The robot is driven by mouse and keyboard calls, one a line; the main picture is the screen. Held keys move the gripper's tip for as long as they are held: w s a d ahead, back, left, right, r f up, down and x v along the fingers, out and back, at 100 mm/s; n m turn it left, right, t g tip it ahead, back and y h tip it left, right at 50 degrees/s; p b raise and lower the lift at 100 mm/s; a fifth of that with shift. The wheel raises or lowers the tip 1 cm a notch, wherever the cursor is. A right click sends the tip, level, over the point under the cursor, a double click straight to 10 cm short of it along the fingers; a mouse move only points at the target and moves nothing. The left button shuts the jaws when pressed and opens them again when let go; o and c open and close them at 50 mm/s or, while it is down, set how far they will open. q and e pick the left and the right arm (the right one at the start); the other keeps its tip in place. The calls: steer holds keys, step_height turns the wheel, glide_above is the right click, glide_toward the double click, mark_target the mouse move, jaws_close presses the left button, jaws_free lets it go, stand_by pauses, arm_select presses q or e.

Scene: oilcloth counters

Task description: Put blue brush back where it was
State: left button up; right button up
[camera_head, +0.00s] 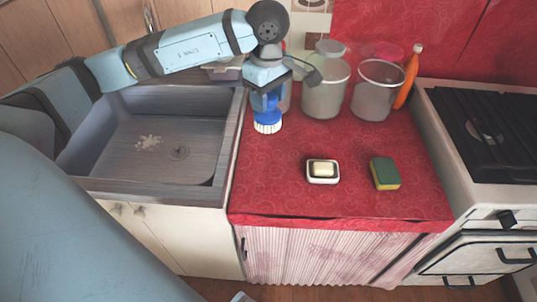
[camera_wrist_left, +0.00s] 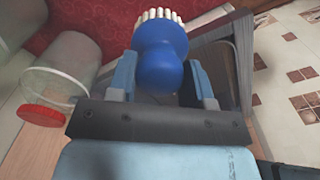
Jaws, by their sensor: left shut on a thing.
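The blue brush (camera_head: 267,116) has a round blue knob and white bristles. My left gripper (camera_head: 266,97) is shut on its knob and holds it bristles down at the left edge of the red counter, beside the sink. I cannot tell whether the bristles touch the counter. In the left wrist view the brush (camera_wrist_left: 160,55) sits between the two fingers of my left gripper (camera_wrist_left: 163,82). My right gripper does not show in either view.
Right of the brush stand two clear containers (camera_head: 325,97) (camera_head: 377,95) and an orange bottle (camera_head: 408,77). A soap dish (camera_head: 323,178) and a sponge (camera_head: 385,173) lie nearer the front. The grey sink (camera_head: 150,185) is left, the stove (camera_head: 490,180) right. The counter's front left is clear.

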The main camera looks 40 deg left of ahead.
mark_target(268, 118)
arm_select(q)
step_height(268, 118, down, 18)
steer(key=shift+r+b, duration=0.1)
steer(key=shift+b, duration=0.2)
steer(key=shift+f, duration=0.2)
steer(key=o, duration=0.9)
steer(key=shift+r, duration=0.1)
steer(key=shift+r, duration=0.2)
step_height(268, 118, up, 12)
steer(key=shift+f, duration=0.1)
